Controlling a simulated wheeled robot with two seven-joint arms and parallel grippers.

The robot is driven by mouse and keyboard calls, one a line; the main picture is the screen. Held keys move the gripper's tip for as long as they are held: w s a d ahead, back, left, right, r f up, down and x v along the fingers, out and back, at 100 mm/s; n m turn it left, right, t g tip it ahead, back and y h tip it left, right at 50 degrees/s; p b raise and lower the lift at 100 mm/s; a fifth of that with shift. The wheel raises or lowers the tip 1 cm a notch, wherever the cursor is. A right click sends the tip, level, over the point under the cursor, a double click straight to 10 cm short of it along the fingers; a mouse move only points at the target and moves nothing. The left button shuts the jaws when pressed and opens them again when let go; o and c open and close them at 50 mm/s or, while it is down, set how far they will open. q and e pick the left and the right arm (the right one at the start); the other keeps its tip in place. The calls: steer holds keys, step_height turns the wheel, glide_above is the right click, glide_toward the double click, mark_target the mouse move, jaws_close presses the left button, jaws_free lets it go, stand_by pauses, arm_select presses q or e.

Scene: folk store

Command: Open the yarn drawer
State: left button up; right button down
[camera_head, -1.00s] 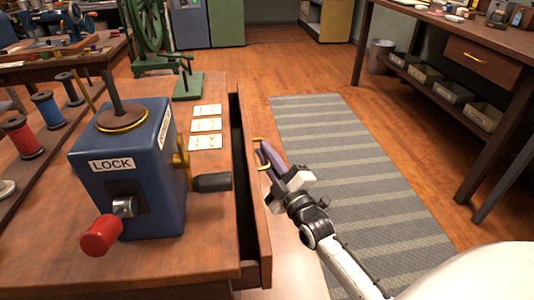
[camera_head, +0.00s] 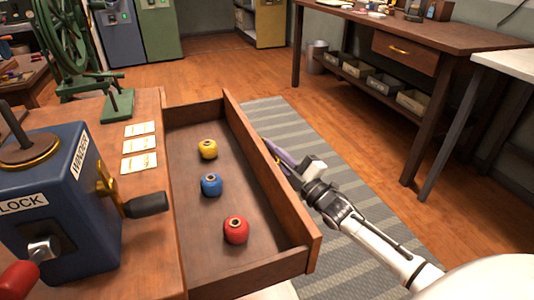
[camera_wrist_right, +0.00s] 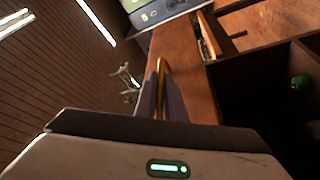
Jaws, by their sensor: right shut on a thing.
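The yarn drawer (camera_head: 274,206) is pulled well out from the wooden table in the head view. Inside lie a yellow yarn ball (camera_head: 208,149), a blue one (camera_head: 211,185) and a red one (camera_head: 236,230), spaced apart in a row. My right gripper (camera_head: 270,150) is at the outside of the drawer front, its fingers partly hidden behind the front's top edge. In the right wrist view my right gripper (camera_wrist_right: 160,95) is shut on the brass drawer handle (camera_wrist_right: 161,72). My left gripper is not in view.
The blue winder box (camera_head: 65,215) with its dark crank handle (camera_head: 146,204) stands on the table left of the drawer. Three cards (camera_head: 139,146) lie beside it. A striped rug (camera_head: 300,135) covers open floor; a workbench (camera_head: 400,30) stands at the right back.

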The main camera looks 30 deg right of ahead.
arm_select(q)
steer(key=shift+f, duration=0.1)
arm_select(e)
steer(key=shift+d, duration=0.1)
steer(key=c, duration=2.1)
jaws_free()
arm_select(q)
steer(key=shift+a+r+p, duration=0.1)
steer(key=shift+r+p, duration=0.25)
steer(key=shift+p, duration=0.5)
arm_select(e)
steer(key=v, duration=1)
steer(key=shift+s, duration=0.2)
steer(key=shift+f, duration=0.15)
